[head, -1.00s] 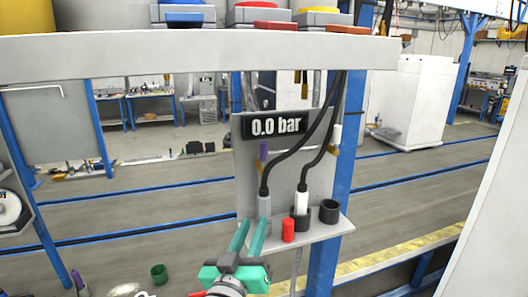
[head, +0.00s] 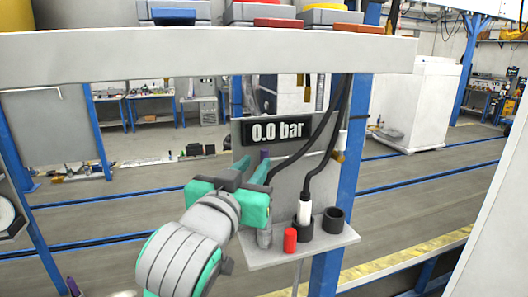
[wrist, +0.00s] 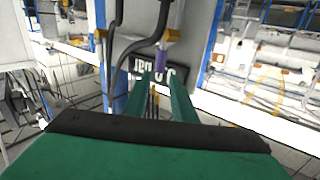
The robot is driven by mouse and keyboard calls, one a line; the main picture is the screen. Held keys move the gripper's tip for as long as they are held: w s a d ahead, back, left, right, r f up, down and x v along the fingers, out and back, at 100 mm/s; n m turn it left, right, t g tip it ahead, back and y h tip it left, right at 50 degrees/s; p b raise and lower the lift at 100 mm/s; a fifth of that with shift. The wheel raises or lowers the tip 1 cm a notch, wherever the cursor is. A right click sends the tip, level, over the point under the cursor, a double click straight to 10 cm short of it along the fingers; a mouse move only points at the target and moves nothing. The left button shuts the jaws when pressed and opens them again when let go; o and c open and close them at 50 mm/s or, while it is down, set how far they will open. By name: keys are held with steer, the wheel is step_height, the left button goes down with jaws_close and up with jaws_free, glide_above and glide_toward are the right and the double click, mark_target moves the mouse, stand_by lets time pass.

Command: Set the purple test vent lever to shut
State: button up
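The purple vent lever (head: 265,156) stands on the grey panel just below the 0.0 bar display (head: 278,130). In the head view my gripper partly covers it. In the wrist view the purple lever (wrist: 161,61) shows just past and between the fingertips. My gripper (head: 253,164) is open, its two teal fingers apart, close in front of the lever. The gripper (wrist: 161,78) shows nothing held in the wrist view. I cannot tell whether a finger touches the lever.
Black hoses (head: 329,155) hang down the panel's right side, close to the gripper. Below is a small shelf (head: 340,238) with a red cap (head: 290,240), a black cup (head: 333,220) and a white plug (head: 304,210). A wide beam (head: 210,55) runs above.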

mark_target(263, 153)
steer(key=x, duration=0.8)
steer(key=shift+f, duration=0.1)
steer(key=shift+w+d, duration=0.15)
steer(key=shift+w, duration=0.05)
jaws_close()
